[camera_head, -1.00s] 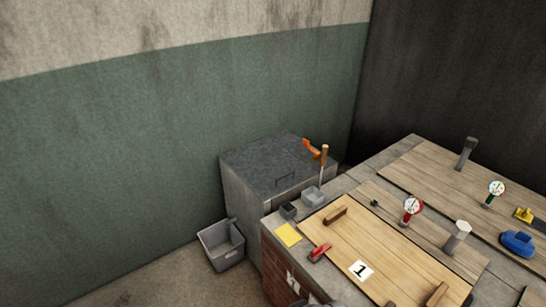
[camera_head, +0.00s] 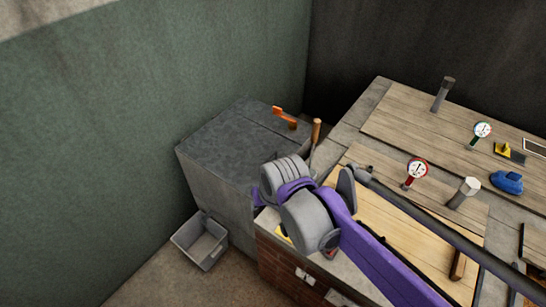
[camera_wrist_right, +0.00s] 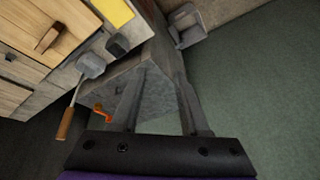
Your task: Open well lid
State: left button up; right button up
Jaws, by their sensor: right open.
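The well looks like the grey box in the corner, with a flat dark lid (camera_head: 225,140) lying closed on top. The lid's wire handle is hidden behind my right arm in the head view. My right arm reaches in from the lower right, its grey wrist joints in front of the box's near right side. Its fingertips cannot be made out there. In the right wrist view my right gripper (camera_wrist_right: 160,76) is open and empty, its two fingers apart in front of the grey box (camera_wrist_right: 152,95). No contact with the lid can be seen. My left gripper is not in view.
An orange-handled tool (camera_head: 286,118) lies at the lid's far edge, beside an upright wooden handle (camera_head: 316,130). A grey bin (camera_head: 201,243) stands on the floor left of the counter. The counter holds wooden lids, a red gauge (camera_head: 417,169) and a blue object (camera_head: 507,182).

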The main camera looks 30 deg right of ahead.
jog(key=w+d+r+m, duration=0.1)
jog(key=w+d+m, duration=0.25)
jog(key=w, duration=0.45)
jog(key=m+g+b, duration=0.2)
jog(key=m+b, duration=0.1)
jog(key=m, duration=0.4)
send_over(268, 159)
jog(key=s+d, duration=0.1)
jog(key=s, duration=0.1)
jog(key=s+x, duration=0.2)
jog(key=x, duration=0.9)
jog(key=shift+y, duration=0.4)
jog(key=x, duration=1)
jog(key=shift+s, duration=0.4)
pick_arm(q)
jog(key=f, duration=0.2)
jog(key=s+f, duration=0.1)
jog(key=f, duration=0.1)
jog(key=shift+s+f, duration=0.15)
pick_arm(e)
jog(key=shift+c, duration=0.2)
grip_shut()
